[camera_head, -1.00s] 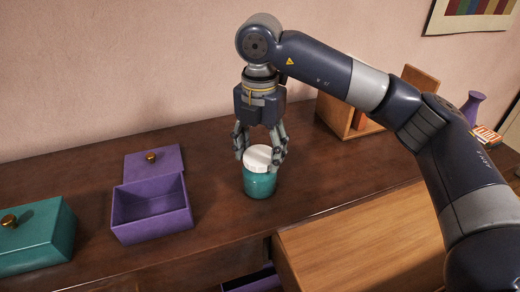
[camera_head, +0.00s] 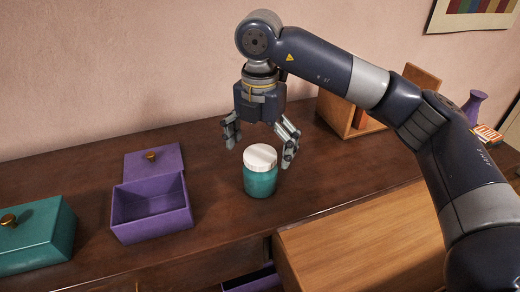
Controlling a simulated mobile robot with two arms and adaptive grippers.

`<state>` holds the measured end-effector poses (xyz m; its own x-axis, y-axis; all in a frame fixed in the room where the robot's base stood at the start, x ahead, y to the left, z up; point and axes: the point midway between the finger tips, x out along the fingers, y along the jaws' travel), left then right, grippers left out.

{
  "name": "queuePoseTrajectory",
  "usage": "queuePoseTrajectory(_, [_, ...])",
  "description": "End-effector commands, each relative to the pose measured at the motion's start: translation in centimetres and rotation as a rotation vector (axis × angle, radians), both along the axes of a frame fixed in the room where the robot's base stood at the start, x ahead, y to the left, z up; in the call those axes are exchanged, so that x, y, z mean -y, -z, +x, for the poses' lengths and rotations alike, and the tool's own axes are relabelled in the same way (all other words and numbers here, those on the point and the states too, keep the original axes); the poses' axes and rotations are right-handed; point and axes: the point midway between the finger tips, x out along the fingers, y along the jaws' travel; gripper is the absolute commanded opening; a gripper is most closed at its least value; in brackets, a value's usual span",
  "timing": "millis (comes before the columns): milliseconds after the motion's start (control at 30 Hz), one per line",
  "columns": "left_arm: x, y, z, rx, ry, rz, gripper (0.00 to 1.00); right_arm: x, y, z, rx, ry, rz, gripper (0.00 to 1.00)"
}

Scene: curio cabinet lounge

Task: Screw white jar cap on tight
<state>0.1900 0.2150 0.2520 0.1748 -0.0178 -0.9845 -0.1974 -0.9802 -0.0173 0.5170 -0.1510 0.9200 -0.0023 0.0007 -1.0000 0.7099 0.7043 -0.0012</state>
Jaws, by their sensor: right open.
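A teal jar (camera_head: 260,182) stands upright on the dark wooden cabinet top. Its white cap (camera_head: 260,157) sits level on the jar's mouth; whether it is tight cannot be seen. My right gripper (camera_head: 259,152) points down just above and behind the jar. Its fingers are spread wide to either side of the cap and hold nothing. My left gripper is not in view.
An open purple box (camera_head: 150,222) with its lid leaning behind it stands left of the jar. A teal box (camera_head: 35,240) with a brass knob is at far left. A wooden holder (camera_head: 345,118) and purple vase (camera_head: 473,105) stand at back right. A lighter wooden panel (camera_head: 365,245) is at front right.

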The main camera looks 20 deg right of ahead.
Motion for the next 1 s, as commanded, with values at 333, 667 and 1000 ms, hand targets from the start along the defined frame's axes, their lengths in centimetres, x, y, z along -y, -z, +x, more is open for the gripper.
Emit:
queuePoseTrajectory(333, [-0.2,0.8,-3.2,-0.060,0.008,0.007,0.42,0.0,-5.3,0.1,0.003,0.000,0.000,0.97])
queuePoseTrajectory(667, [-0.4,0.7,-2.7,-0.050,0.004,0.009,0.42,0.0,-7.3,0.0,0.000,0.000,0.000,0.97])
queuePoseTrajectory(1000, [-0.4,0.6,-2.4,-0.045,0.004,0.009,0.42,0.0,-7.3,0.0,-0.001,-0.001,0.000,0.97])
